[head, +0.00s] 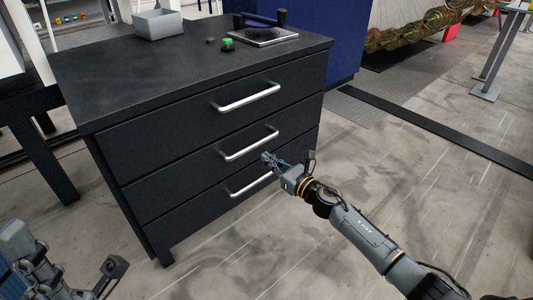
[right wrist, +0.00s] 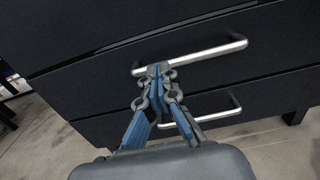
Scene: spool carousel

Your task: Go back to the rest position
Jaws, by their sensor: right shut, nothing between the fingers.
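My right gripper (head: 266,158) is shut and empty in front of the black drawer cabinet (head: 190,127). In the right wrist view its fingertips (right wrist: 159,70) are together and overlap a drawer handle (right wrist: 205,53); I cannot tell whether they touch it. My left arm shows at the lower left of the head view, with its gripper (head: 18,240) partly cut off by the edge. Whether its fingers are open or shut does not show clearly.
The cabinet has three drawers with silver handles, all looking closed. On its top stand a grey bin (head: 158,25), a green-topped button (head: 227,43) and a flat plate device (head: 264,37). The floor (head: 430,180) to the right is clear.

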